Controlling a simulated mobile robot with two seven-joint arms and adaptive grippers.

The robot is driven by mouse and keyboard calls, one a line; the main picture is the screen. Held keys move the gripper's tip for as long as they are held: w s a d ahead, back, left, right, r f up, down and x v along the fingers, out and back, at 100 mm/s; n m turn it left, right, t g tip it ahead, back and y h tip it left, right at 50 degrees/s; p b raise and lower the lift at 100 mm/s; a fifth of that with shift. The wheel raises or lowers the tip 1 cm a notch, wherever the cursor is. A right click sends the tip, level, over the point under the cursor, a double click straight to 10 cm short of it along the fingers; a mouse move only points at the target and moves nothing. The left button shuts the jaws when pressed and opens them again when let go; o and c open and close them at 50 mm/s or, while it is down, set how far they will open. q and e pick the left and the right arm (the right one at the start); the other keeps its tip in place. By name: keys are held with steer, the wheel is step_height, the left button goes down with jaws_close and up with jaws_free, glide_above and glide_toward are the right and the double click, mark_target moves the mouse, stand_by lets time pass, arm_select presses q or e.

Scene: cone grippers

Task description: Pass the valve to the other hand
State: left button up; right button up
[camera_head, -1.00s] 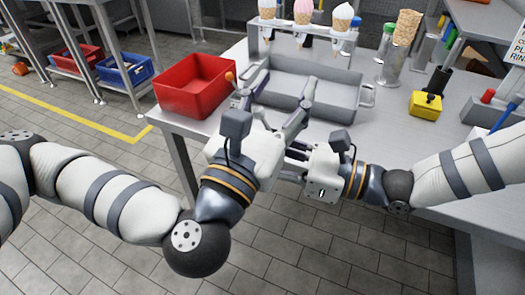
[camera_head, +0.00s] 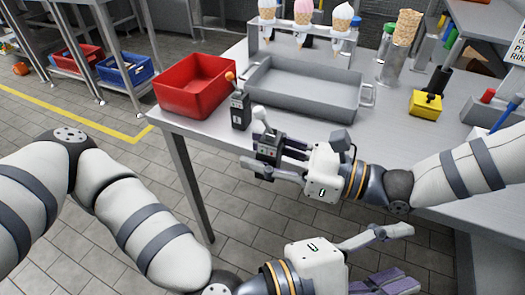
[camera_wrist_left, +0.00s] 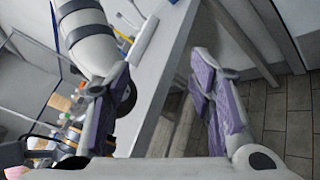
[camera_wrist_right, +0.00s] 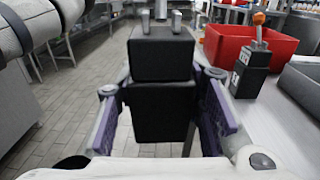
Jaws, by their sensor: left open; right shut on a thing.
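A valve (camera_head: 267,148), a black block with a pale round-knobbed lever, is clamped between the fingers of my right gripper (camera_head: 278,157), near the table's front edge. In the right wrist view the dark valve body (camera_wrist_right: 160,85) fills the space between the fingers; its top is cut off. My left gripper (camera_head: 397,258) is open and empty, low at the front and apart from the valve. The left wrist view shows its purple-padded fingers (camera_wrist_left: 155,85) spread with nothing between them. A second black block with an orange-knobbed lever (camera_head: 239,109) stands upright on the table.
A red bin (camera_head: 196,86) stands at the table's left corner, beside a grey tray (camera_head: 305,88). Ice cream cones in a rack (camera_head: 302,38) are behind. A yellow block (camera_head: 426,104) sits to the right. Floor is open left of the table (camera_head: 215,148).

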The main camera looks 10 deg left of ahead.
arm_select(q)
steer(key=s+a+f+m+g+y, duration=0.25)
steer(key=s+a+f, duration=0.2)
steer(key=f, duration=0.55)
steer(key=s+a+f+m+g+y, duration=0.2)
steer(key=s+a+f+m+y, duration=0.3)
steer(key=f, duration=0.5)
steer(key=s+a+f+m+g+y, duration=0.1)
steer(key=s+a+f+y, duration=0.1)
steer(key=a, duration=0.7)
steer(key=s+a+f+m+g+y, duration=0.1)
steer(key=s+a+f+y, duration=0.1)
steer(key=a, duration=0.7)
steer(key=s+a+f+m+g+y, duration=0.2)
steer(key=s+a+y, duration=0.1)
steer(key=a, duration=0.6)
steer(key=shift+s+f+y, duration=0.15)
steer(key=shift+s+y, duration=0.25)
steer(key=shift+y, duration=0.15)
